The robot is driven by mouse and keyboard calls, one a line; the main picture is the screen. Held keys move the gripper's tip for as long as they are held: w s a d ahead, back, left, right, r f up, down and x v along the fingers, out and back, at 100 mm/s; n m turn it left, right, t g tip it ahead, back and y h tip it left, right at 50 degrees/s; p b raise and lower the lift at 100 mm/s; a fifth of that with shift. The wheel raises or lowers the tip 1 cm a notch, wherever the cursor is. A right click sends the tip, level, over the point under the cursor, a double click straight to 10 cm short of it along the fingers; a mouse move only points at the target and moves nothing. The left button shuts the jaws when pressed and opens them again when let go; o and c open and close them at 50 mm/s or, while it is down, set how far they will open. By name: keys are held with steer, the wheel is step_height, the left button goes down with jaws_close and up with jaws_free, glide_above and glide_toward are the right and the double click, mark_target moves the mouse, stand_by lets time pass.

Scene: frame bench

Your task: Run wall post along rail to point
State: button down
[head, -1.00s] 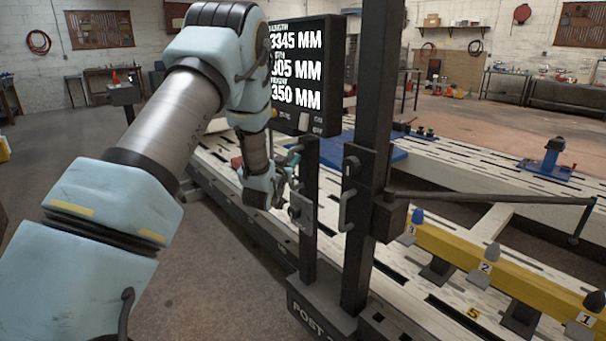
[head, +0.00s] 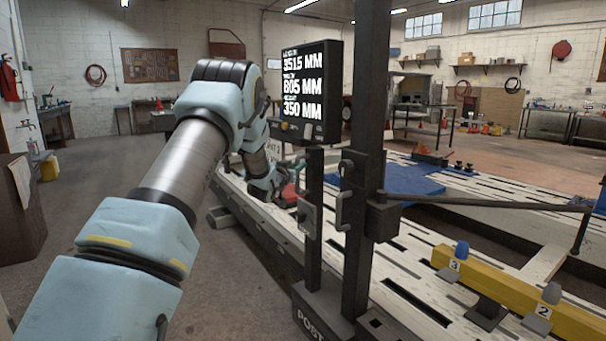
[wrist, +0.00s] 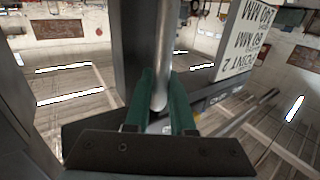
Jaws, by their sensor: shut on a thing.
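The wall post (head: 366,120) is a dark upright standing on a base (head: 322,306) marked "POST" at the slotted bench's near edge. My gripper (head: 292,168) is at the far side of its shorter upright. In the wrist view my green fingers (wrist: 161,78) are shut around a bright metal bar handle (wrist: 162,50). The post's arm (head: 480,201) reaches right and ends in a hanging pointer (head: 578,248). A yellow beam (head: 490,284) carries a blue-tipped marker 3 (head: 461,250) and a grey-tipped marker 2 (head: 551,292).
The white slotted bench (head: 420,313) runs away from me, with a blue plate (head: 405,180) farther along. The grey floor (head: 190,290) to the left is clear near the bench. A dark cabinet (head: 22,215) stands at the left edge.

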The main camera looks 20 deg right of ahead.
steer(key=shift+w+a+f, duration=0.1)
steer(key=shift+w+a, duration=0.45)
steer(key=shift+w, duration=0.35)
steer(key=c, duration=1)
jaws_free()
steer(key=shift+c, duration=0.2)
steer(key=shift+s, duration=0.1)
steer(key=shift+d, duration=0.2)
steer(key=b+v, duration=0.2)
steer(key=v, duration=0.9)
